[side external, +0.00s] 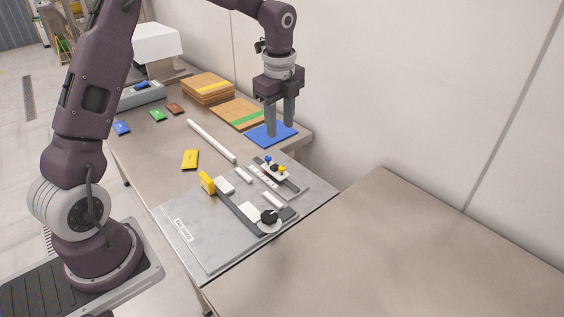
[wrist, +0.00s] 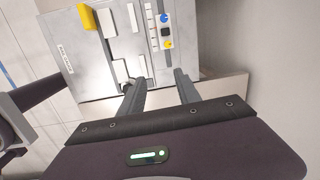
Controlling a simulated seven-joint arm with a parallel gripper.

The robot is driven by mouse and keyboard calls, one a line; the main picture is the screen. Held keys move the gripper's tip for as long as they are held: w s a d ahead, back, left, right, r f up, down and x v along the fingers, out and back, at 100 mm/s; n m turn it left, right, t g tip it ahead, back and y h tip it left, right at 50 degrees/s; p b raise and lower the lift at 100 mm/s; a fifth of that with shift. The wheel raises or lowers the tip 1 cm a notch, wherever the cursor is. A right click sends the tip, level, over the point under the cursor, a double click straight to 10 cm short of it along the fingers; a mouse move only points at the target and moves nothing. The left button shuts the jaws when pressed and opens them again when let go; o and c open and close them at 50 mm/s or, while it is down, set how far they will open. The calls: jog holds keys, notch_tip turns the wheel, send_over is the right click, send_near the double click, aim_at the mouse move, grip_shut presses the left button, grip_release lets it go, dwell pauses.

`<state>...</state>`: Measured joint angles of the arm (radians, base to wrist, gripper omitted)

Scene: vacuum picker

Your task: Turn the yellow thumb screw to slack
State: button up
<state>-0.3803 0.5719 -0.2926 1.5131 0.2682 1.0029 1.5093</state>
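The yellow thumb screw (side external: 282,169) is a small knob on a dark strip at the far right part of the grey metal plate (side external: 200,238). A blue knob (side external: 267,158) and a black part sit beside it. In the wrist view the yellow thumb screw (wrist: 169,44) shows beyond my fingertips, below the blue knob (wrist: 164,18) and a black square. My gripper (side external: 280,130) is open and empty, pointing down near the blue mat, apart from the screw. In the wrist view my gripper's fingers (wrist: 156,78) are spread with nothing between them.
A larger yellow block (side external: 207,182) and a round black knob (side external: 269,216) stand on the plate. A white bar (side external: 211,140), yellow packet (side external: 190,159), blue mat (side external: 262,138) and stacked cardboard (side external: 208,88) lie behind. A wall runs close on the right; the front-right table is clear.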

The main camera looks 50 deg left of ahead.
aim_at(282, 167)
jog(key=w+a+f+m, duration=0.1)
jog(key=f, duration=0.2)
jog(key=w+a+f+m, duration=0.1)
jog(key=f, duration=0.2)
jog(key=w+a+f+m, duration=0.1)
jog(key=w+a+f, duration=0.1)
jog(key=f, duration=0.1)
jog(key=shift+f+m+g+h, duration=0.1)
jog(key=shift+m+g+h, duration=0.2)
jog(key=shift+g+h, duration=0.1)
notch_tip(282, 167, down, 7)
jog(key=shift+f, duration=0.1)
grip_shut()
